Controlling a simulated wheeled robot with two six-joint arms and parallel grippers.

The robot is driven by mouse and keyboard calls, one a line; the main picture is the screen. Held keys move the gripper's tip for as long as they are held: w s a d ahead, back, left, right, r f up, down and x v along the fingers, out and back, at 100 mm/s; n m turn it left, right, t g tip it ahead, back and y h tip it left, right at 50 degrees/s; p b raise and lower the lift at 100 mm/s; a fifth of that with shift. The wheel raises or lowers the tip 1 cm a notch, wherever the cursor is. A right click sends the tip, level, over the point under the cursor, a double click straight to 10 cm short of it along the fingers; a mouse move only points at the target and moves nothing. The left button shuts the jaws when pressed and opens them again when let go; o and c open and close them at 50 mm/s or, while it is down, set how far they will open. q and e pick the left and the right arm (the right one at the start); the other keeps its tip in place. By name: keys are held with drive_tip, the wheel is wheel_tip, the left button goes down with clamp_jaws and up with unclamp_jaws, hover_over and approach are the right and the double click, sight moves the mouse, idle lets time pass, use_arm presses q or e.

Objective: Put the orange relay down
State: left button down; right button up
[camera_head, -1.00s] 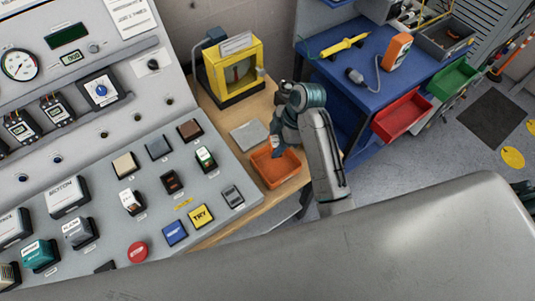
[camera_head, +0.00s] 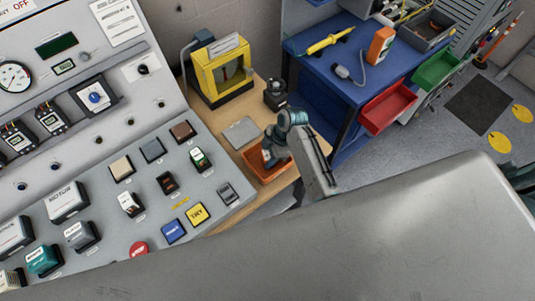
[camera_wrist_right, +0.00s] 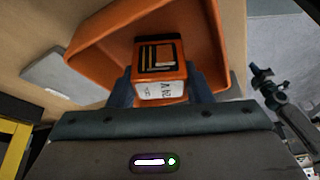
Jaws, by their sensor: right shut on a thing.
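The orange relay (camera_wrist_right: 158,66) shows in the right wrist view, with a dark top and a white label on its near side. My right gripper (camera_wrist_right: 160,88) is shut on it, one finger on each side. The relay is over or inside the orange tray (camera_wrist_right: 95,62); whether it touches the tray floor I cannot tell. In the head view my right gripper (camera_head: 270,158) is at the orange tray (camera_head: 262,179) on the wooden bench and hides the relay. My left gripper is not in view.
A grey plate (camera_head: 241,132) lies beside the tray. A black device (camera_head: 275,95) and a yellow-framed machine (camera_head: 222,70) stand behind. The grey sloped control panel (camera_head: 105,190) borders the bench on the left. A blue workbench (camera_head: 325,65) with a red bin (camera_head: 388,107) is at right.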

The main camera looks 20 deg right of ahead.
drive_tip(key=shift+f, duration=0.2)
drive_tip(key=o, duration=1.1)
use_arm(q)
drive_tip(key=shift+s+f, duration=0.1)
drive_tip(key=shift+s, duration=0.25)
use_arm(e)
drive_tip(key=shift+r, duration=0.15)
use_arm(q)
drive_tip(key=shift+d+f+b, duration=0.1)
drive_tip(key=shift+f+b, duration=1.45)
drive_tip(key=shift+b, duration=0.05)
use_arm(e)
drive_tip(key=shift+v, duration=6.05)
